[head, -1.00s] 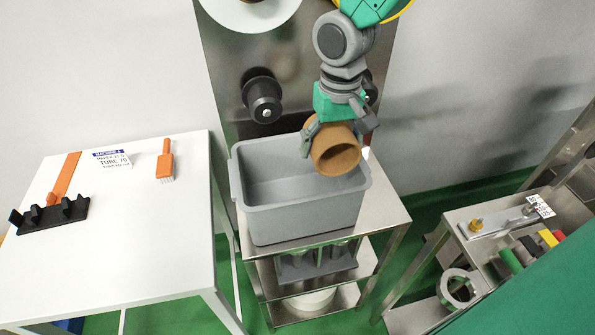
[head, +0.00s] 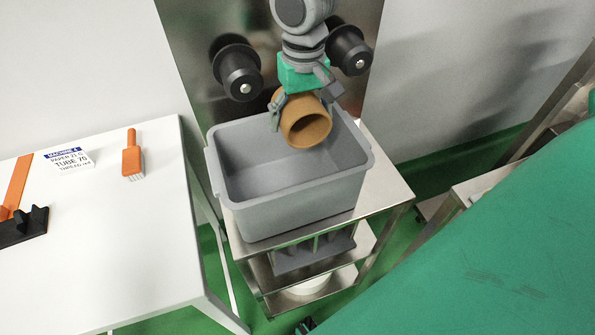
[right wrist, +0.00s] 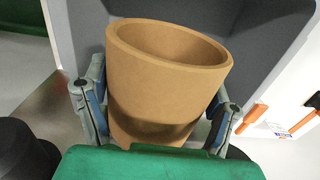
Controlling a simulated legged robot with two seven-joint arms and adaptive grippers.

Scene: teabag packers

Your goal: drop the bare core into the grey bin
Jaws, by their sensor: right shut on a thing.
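The bare core (head: 304,124) is a brown, hollow cardboard tube. My right gripper (head: 303,104) is shut on it, with one finger on each side of the tube. The right wrist view also shows the core (right wrist: 165,75) between the fingers, its open end facing away from the gripper. The grey bin (head: 290,214) is an open tub on a steel cart. The core hangs over the bin's opening, near its back right part. The bin's inside looks empty where I see it. My left gripper is not in view.
A white table (head: 110,235) stands left of the cart, with an orange brush (head: 131,158), a label card (head: 71,160) and a black holder (head: 22,228). Two black spindles (head: 238,70) stick out from the steel panel behind the bin. A large green surface fills the lower right.

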